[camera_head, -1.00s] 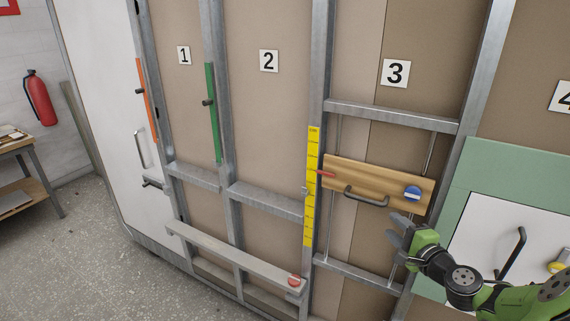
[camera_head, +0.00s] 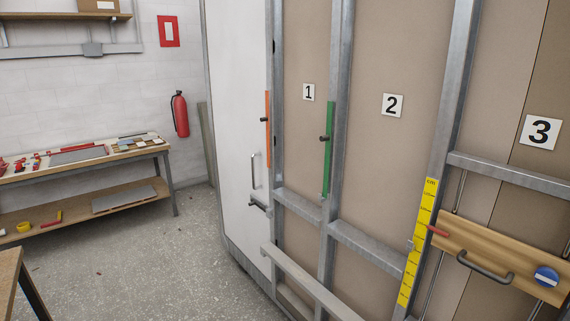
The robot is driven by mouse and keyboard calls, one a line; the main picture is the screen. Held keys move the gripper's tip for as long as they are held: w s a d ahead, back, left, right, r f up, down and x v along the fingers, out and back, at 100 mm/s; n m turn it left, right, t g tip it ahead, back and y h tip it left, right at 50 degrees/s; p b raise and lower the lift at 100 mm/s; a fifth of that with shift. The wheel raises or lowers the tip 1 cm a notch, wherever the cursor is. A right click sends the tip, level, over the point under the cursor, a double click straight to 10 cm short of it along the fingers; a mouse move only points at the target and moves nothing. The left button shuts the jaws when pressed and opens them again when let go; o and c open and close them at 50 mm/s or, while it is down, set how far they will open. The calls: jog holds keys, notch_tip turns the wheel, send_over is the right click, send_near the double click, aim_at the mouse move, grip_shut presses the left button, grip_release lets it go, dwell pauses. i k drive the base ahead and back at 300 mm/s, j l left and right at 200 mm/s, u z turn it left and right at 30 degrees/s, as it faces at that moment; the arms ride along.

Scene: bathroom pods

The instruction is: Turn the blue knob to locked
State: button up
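The blue knob (camera_head: 546,277) is a round disc with a pale bar across it. It sits near the right end of a wooden board (camera_head: 480,247) in bay 3, at the lower right of the head view. The bar looks nearly level. I cannot read any lock marks beside the knob. A dark curved handle (camera_head: 485,272) is on the board, left of the knob, and a red pointer (camera_head: 438,231) sticks out at the board's left end toward the yellow scale. My gripper is out of view.
A yellow scale (camera_head: 418,240) runs up the metal post left of the board. Green (camera_head: 328,150) and orange (camera_head: 268,128) bars stand on the frame by bays 2 and 1. A workbench (camera_head: 80,165) is at left; the grey floor (camera_head: 150,270) between is mostly clear.

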aim_at(545, 276)
jog(key=z, duration=1.5)
jog(key=i+j+u, duration=0.1)
jog(key=j, duration=0.25)
jog(key=i+j+u, duration=0.1)
jog(key=j, duration=0.25)
jog(key=i+j+u, duration=0.1)
jog(key=i+j, duration=0.2)
